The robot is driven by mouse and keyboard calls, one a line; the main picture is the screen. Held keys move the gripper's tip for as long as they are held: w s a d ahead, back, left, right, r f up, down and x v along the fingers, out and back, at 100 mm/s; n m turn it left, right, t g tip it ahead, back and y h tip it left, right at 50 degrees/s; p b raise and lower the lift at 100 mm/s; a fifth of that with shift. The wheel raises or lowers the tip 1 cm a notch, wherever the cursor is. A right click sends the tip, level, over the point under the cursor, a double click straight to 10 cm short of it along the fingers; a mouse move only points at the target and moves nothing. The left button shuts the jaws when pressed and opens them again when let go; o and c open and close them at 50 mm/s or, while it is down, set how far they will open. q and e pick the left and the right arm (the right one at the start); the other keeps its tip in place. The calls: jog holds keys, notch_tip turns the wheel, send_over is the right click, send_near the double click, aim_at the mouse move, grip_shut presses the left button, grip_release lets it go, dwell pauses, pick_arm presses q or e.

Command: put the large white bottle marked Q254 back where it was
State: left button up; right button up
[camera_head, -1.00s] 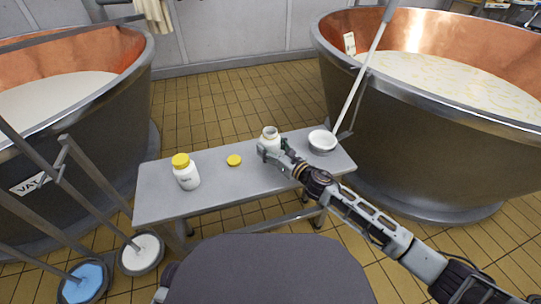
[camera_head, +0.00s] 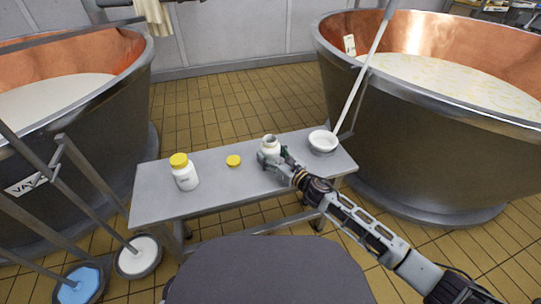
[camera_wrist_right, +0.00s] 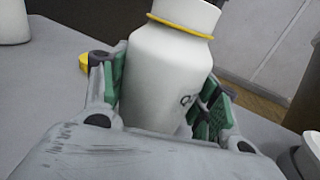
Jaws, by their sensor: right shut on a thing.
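My right gripper (camera_head: 270,157) is shut on an open-necked white bottle (camera_head: 269,145), over the right half of the grey bench. In the right wrist view the bottle (camera_wrist_right: 168,75) stands roughly upright between the green-padded fingers (camera_wrist_right: 165,95), with a yellow ring at its neck. Only the start of its dark marking shows, so I cannot read it. I cannot tell whether its base touches the bench. A second white bottle (camera_head: 185,175) with a yellow cap stands on the bench at left; its label is too small to read. My left gripper is out of view.
A loose yellow lid (camera_head: 233,160) lies on the bench (camera_head: 220,190) between the bottles. A white bowl (camera_head: 322,141) stands at the bench's right end, near a long pole (camera_head: 362,75). Large copper vats flank the bench at left (camera_head: 90,110) and right (camera_head: 430,130).

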aim_at(277, 159)
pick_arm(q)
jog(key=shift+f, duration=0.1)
pick_arm(e)
jog(key=shift+f, duration=0.1)
jog(key=o, duration=1.3)
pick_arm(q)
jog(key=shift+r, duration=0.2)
pick_arm(e)
jog(key=shift+v, duration=1.15)
jog(key=shift+p+v, duration=0.55)
jog(key=shift+v, duration=3.7)
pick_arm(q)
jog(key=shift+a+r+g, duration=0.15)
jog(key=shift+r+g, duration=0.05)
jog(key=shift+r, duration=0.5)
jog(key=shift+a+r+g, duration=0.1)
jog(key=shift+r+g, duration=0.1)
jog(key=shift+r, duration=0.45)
pick_arm(e)
jog(key=shift+s+d+r, duration=0.2)
jog(key=shift+s+d, duration=0.15)
jog(key=shift+s, duration=0.05)
